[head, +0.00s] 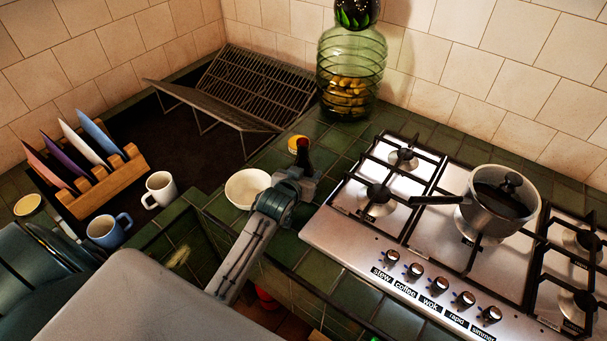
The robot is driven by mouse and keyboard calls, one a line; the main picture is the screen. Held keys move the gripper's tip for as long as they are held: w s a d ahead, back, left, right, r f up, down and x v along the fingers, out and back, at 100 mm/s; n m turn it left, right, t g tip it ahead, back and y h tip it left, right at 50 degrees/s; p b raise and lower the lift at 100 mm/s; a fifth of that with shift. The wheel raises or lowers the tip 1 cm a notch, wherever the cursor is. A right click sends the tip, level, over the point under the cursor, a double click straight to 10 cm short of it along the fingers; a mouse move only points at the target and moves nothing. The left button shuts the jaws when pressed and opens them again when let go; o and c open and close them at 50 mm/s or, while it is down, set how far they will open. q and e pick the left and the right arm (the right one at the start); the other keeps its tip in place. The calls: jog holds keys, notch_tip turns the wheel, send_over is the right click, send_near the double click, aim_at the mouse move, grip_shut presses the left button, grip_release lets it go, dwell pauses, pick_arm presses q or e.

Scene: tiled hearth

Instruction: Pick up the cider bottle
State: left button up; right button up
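A dark bottle, seemingly the cider bottle (302,153), stands on the green tiled counter left of the hob. Only its neck and reddish-brown top show; its lower body is hidden behind my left gripper (301,178). My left arm comes in from the left and its gripper is right at the bottle. The fingers are too small and covered to tell whether they are open or closed on it. My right gripper is not in view.
The gas hob (400,220) with a saucepan (500,205) is right. A large green glass jar (351,75), wire rack (245,90), mugs (160,188) and a plate rack (105,185) stand around.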

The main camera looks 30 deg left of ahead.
aim_at(301, 151)
pick_arm(q)
notch_tip(301, 151, up, 9)
jog(key=shift+f+b, duration=0.1)
jog(key=shift+b, duration=0.7)
jog(key=shift+r, duration=0.65)
